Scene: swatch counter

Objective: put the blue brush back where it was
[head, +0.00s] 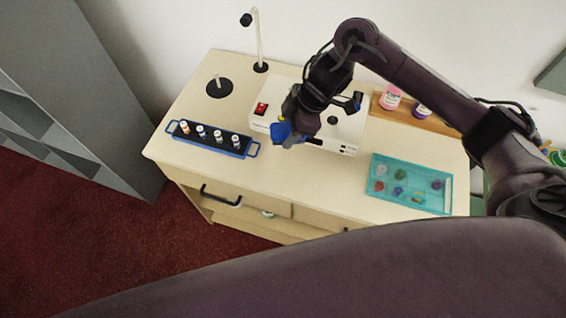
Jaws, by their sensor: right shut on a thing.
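My right gripper (300,128) reaches in from the right and hangs over the white device (346,131) on the counter. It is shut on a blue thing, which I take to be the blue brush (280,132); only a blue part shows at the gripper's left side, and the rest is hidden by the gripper. Whether the brush touches the device cannot be told. My left gripper is not in view.
A blue rack (250,150) with several small bottles stands at the left. Behind it are a black disc with a short peg (219,88) and a thin stand (259,40). A teal tray (447,195) with coloured pieces lies at the right. The counter's front middle (300,180) is clear.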

